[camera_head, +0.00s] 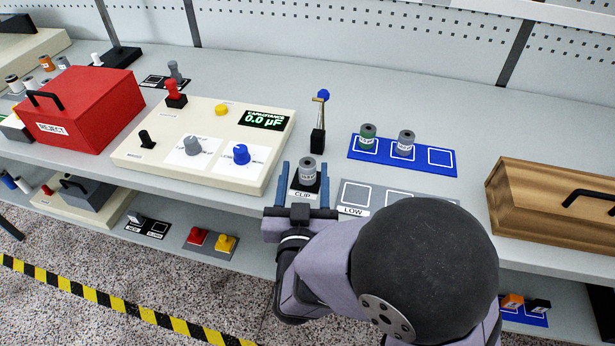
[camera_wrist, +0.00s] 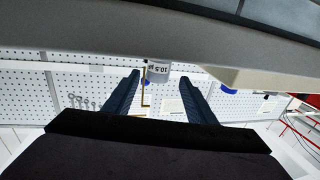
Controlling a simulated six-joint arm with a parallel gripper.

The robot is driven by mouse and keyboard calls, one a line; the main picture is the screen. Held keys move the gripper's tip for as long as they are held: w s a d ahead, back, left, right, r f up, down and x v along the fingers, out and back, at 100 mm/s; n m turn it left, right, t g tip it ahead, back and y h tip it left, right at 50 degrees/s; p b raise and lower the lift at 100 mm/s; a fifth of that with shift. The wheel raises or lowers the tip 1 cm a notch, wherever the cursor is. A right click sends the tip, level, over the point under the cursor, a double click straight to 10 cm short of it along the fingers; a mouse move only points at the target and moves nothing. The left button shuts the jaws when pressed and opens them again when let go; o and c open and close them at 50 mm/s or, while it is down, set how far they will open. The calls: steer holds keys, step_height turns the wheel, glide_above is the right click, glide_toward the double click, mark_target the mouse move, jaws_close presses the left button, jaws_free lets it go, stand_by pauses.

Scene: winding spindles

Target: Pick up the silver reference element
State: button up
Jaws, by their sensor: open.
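A silver cylinder (camera_head: 308,171) with a white label stands upright in the black clip holder marked CLIP (camera_head: 304,189). My gripper (camera_head: 304,168) is open, with one blue finger on each side of that cylinder. In the wrist view the cylinder (camera_wrist: 158,71) shows between the two fingertips, with a label that seems to read 10.5 µF. I cannot tell whether either finger touches it. Another silver cylinder (camera_head: 405,143) and a green-and-silver one (camera_head: 367,136) stand on the blue mat (camera_head: 428,168). The pictures do not show which silver cylinder is the reference.
A cream capacitance meter (camera_head: 225,115) reading 0.0 µF is left of the clip. A small lever with a blue knob (camera_head: 323,97) rises behind it. A grey pad marked LOW (camera_head: 355,198), a wooden box (camera_head: 555,205) and a red REJECT box (camera_head: 85,105) share the shelf.

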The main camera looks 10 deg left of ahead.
mark_target(308, 158)
steer(key=shift+w+a+p, duration=0.15)
steer(key=shift+w+p, duration=0.1)
steer(key=shift+w, duration=1)
steer(key=shift+w+a+p, duration=0.2)
steer(key=shift+w, duration=1)
steer(key=shift+w+a+p, duration=0.15)
steer(key=shift+w+p, duration=0.1)
steer(key=shift+w, duration=1)
steer(key=c, duration=1.2)
steer(key=shift+r, duration=0.1)
steer(key=shift+c, duration=0.2)
